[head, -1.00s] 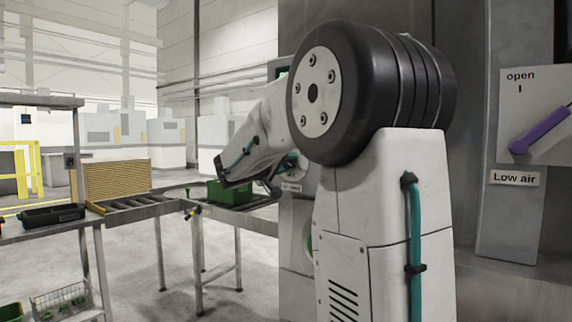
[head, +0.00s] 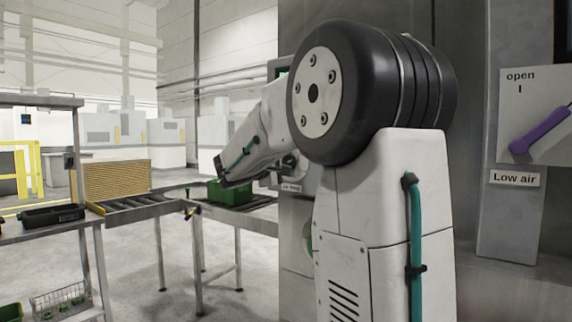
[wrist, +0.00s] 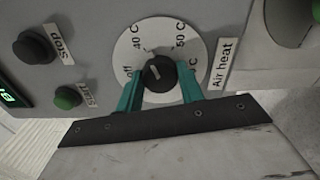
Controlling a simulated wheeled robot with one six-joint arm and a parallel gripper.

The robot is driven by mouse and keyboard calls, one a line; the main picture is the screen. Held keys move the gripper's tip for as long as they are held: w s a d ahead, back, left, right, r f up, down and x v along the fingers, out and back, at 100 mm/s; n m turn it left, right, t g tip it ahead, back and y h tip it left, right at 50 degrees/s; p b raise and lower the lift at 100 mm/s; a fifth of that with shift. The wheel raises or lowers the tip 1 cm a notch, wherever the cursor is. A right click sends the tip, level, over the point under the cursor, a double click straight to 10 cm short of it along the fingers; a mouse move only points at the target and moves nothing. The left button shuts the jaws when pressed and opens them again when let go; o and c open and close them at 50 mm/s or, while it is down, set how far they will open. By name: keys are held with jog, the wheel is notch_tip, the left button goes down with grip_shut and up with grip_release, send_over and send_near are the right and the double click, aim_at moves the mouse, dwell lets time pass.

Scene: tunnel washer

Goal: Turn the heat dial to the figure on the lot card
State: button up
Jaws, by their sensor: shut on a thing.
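The heat dial is a black knob (wrist: 160,73) on a round white plate (wrist: 128,52), beside an "Air heat" label (wrist: 222,62) in the wrist view. The plate reads "off", "40 C", "50 C" and a further figure partly covered by a finger. My gripper (wrist: 160,84) has its teal fingers on either side of the knob and is shut on it. A pale line on the knob is too small for an exact reading. In the head view my arm largely hides the gripper and dial. I cannot make out a lot card.
A black Stop button (wrist: 33,47) and a green Start button (wrist: 67,97) sit left of the dial. A green crate (head: 229,191) stands on the roller conveyor (head: 140,201).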

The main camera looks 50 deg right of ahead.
jog(key=shift+f+n, duration=0.1)
jog(key=shift+n, duration=0.6)
jog(key=o, duration=1)
jog(key=shift+a, duration=0.15)
jog(key=a, duration=0.7)
jog(key=shift+s+a, duration=0.3)
jog(key=shift+a, duration=0.05)
